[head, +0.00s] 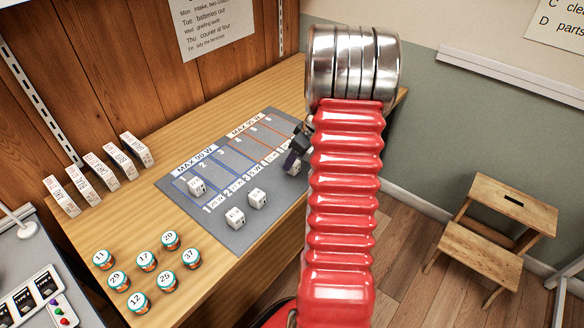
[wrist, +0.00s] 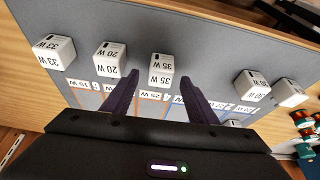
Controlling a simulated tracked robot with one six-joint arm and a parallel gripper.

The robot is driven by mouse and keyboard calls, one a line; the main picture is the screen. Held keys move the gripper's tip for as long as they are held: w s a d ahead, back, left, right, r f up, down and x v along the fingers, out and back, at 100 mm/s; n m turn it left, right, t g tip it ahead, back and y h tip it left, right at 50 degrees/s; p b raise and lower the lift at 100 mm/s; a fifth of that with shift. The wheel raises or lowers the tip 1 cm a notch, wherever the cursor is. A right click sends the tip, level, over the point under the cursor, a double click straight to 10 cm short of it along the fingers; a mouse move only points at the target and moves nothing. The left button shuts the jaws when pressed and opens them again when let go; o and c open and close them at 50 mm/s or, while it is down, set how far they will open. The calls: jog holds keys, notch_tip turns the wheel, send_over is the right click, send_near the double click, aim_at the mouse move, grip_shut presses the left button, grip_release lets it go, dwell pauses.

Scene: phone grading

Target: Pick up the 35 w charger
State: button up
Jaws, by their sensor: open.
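The 35 W charger (wrist: 161,70) is a white cube with dark print. It stands on the grey mat (wrist: 215,50) in the wrist view, between and just beyond the tips of my gripper (wrist: 158,78). The dark purple fingers are apart, one on each side of it, and hold nothing. In the head view my gripper (head: 300,146) is low over the mat's right part, largely hidden by my red arm. A white cube (head: 293,167) shows partly beside it; its label is not readable there.
In the wrist view a 20 W charger (wrist: 109,58) and a 33 W charger (wrist: 55,52) stand left of it, and another charger (wrist: 252,85) to the right. Numbered jars (head: 147,262) and white boxes (head: 90,174) stand on the bench's left side. A step stool (head: 497,235) is at right.

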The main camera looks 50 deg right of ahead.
jog(key=shift+x, duration=1.55)
jog(key=shift+r, duration=0.1)
jog(key=c, duration=1.2)
jog(key=shift+o, duration=0.2)
jog(key=shift+r, duration=0.1)
notch_tip(320, 180, up, 10)
jog(key=shift+f, duration=0.1)
